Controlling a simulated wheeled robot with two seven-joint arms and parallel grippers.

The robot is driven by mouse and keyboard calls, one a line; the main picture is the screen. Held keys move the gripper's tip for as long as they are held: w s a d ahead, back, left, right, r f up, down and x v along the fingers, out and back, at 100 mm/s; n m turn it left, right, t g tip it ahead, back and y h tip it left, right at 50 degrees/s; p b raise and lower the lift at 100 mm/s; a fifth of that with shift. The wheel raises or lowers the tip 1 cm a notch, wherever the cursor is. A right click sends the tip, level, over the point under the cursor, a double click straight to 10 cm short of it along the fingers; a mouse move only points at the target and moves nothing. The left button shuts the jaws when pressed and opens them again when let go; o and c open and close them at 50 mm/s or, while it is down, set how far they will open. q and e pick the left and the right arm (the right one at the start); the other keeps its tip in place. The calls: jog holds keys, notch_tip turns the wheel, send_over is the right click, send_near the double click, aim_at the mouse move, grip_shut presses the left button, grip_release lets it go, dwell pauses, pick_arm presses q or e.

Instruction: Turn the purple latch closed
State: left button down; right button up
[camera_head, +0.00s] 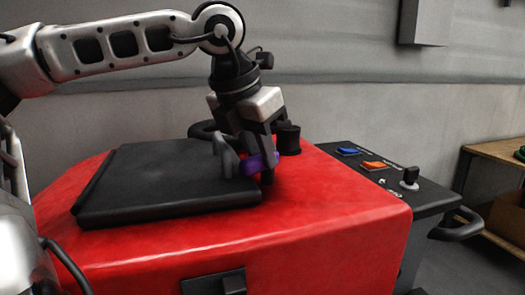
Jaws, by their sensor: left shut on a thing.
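The purple latch (257,163) sits at the right edge of the black lid (150,190) on top of the red scrubber body (330,205). My left gripper (257,172) points down over the latch from above. It is shut on the latch, with one finger on each side of it. The fingers hide part of the latch, so its exact turn is hard to tell. The lid lies flat on the red top. My right gripper is not in view.
A black knob (288,138) stands close behind the gripper. A black control panel (390,180) with a blue switch (348,151) and an orange switch (374,165) lies to the right. A wooden shelf (490,150) stands at the far right.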

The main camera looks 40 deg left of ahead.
pick_arm(q)
jog(key=m+p, duration=0.1)
jog(key=m, duration=0.1)
jog(key=m+h, duration=0.1)
jog(key=m, duration=0.1)
jog(key=shift+a+r+p, duration=0.15)
jog(key=shift+a+p, duration=0.2)
jog(key=shift+p, duration=0.05)
jog(key=shift+w+a+m+g+h+p, duration=0.1)
jog(key=shift+m+g+h+p, duration=0.2)
jog(key=shift+m+h+p, duration=0.35)
jog(key=shift+m, duration=0.25)
jog(key=c, duration=1.3)
grip_release()
jog(key=shift+o, duration=0.2)
jog(key=v, duration=1.5)
jog(key=shift+r, duration=0.35)
